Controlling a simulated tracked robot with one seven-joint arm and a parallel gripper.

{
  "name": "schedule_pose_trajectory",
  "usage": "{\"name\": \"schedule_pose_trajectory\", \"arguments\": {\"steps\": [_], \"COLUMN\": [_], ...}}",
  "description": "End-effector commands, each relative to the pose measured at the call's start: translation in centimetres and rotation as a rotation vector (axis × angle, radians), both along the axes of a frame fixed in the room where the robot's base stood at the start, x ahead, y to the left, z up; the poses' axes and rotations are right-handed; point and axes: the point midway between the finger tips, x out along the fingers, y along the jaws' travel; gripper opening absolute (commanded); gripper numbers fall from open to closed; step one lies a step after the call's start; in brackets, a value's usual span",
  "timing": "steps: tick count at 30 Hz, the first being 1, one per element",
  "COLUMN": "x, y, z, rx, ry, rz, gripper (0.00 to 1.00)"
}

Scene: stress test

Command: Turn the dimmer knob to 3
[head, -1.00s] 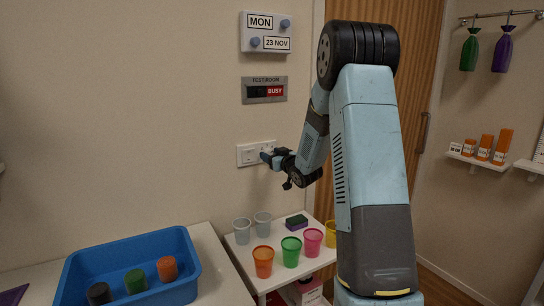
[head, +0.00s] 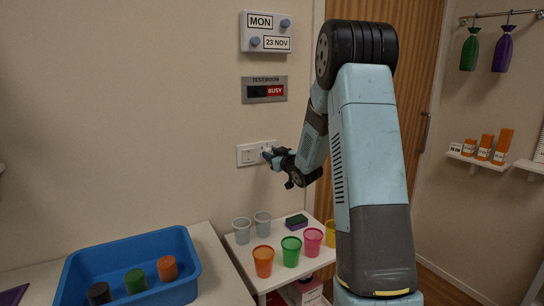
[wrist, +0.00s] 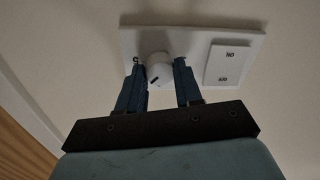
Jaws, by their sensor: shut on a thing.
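The dimmer knob (wrist: 158,68) is a round pale knob on a white wall plate (wrist: 205,38), with a short dark pointer mark on its face. The wrist view shows the plate upside down.
A rocker switch (wrist: 228,65) marked ON shares the plate. Below, a white table holds several coloured cups (head: 291,250) and a sponge (head: 296,221). A blue tray (head: 185,245) stands at lower left.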

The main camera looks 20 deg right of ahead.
Motion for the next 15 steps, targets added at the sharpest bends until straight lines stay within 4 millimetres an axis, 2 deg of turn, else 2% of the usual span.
{"name": "schedule_pose_trajectory", "arguments": {"steps": [15], "x": [-0.02], "y": [0.21], "z": [-0.05], "rx": [-0.431], "ry": [-0.065], "rz": [0.002], "gripper": [0.04]}}
